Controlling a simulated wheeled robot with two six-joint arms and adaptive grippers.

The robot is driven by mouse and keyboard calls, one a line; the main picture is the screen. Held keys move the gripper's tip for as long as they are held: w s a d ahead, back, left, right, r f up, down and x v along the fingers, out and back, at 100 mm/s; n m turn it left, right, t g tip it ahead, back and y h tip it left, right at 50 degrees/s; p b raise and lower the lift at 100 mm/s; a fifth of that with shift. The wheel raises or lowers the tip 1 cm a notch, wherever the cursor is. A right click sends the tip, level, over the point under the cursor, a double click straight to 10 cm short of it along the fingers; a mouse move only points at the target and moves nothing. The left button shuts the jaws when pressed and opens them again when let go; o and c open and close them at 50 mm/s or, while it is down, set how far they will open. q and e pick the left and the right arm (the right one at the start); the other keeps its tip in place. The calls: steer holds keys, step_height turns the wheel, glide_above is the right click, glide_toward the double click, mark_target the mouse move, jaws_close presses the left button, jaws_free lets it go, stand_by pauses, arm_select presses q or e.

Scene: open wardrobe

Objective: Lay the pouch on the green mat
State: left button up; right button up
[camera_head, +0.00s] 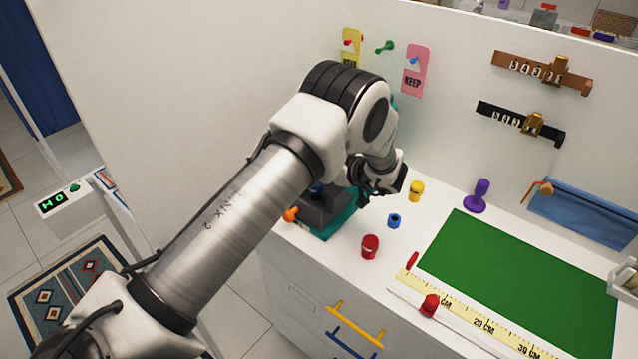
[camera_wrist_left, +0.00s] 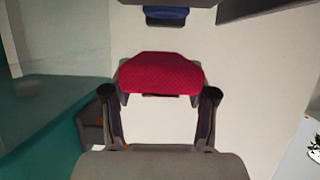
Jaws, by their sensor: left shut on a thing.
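The green mat (camera_head: 520,272) lies flat and bare on the white top at the right in the head view. My left gripper (camera_head: 384,182) is over the left part of the top, to the left of the mat and apart from it. In the left wrist view, my left gripper (camera_wrist_left: 159,94) is shut on a red, textured, soft-looking thing that I take for the pouch (camera_wrist_left: 162,75). The pouch is hidden behind the gripper and arm in the head view. My right gripper is not in view.
A teal-based device (camera_head: 330,222) stands below my left arm. A yellow ruler (camera_head: 470,318) edges the mat's front.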

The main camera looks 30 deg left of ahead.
arm_select(q)
steer(key=f, duration=0.3)
steer(key=shift+s+b, duration=0.2)
steer(key=shift+b, duration=0.2)
steer(key=o, duration=1.1)
steer(key=shift+f, duration=0.1)
